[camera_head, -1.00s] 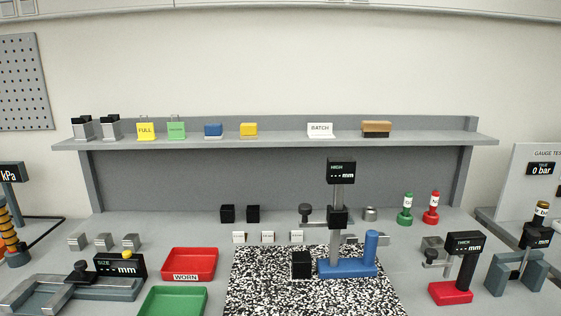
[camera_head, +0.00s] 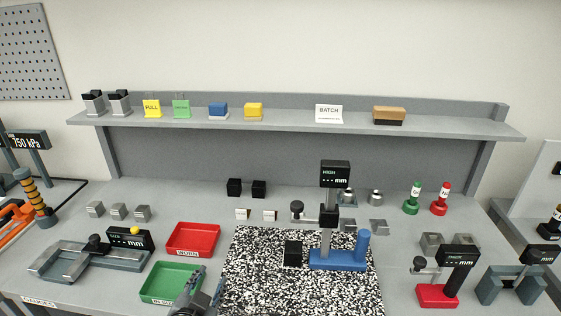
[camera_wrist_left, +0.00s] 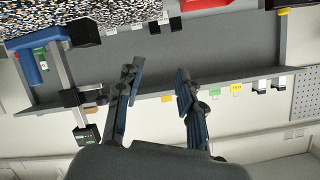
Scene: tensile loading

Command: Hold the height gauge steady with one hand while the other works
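The height gauge stands upright on the speckled mat (camera_head: 250,290), with a blue base (camera_head: 338,260), a blue post and a dark HIGH display (camera_head: 335,174) atop a grey column. A black block (camera_head: 293,253) stands beside its base. My left gripper (camera_head: 203,288) is low in the head view, by the green tray, apart from the gauge. In the left wrist view, which is upside down, its two fingers (camera_wrist_left: 158,88) are spread with nothing between them; the gauge (camera_wrist_left: 62,80) is at the left. My right gripper is not in view.
A red WORN tray (camera_head: 193,240) and a green tray (camera_head: 171,284) lie left of the mat. A SIZE gauge (camera_head: 92,258) stands further left. A red-based THICK gauge (camera_head: 437,295) is at right. Small blocks stand behind the mat, below a shelf (camera_head: 290,123).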

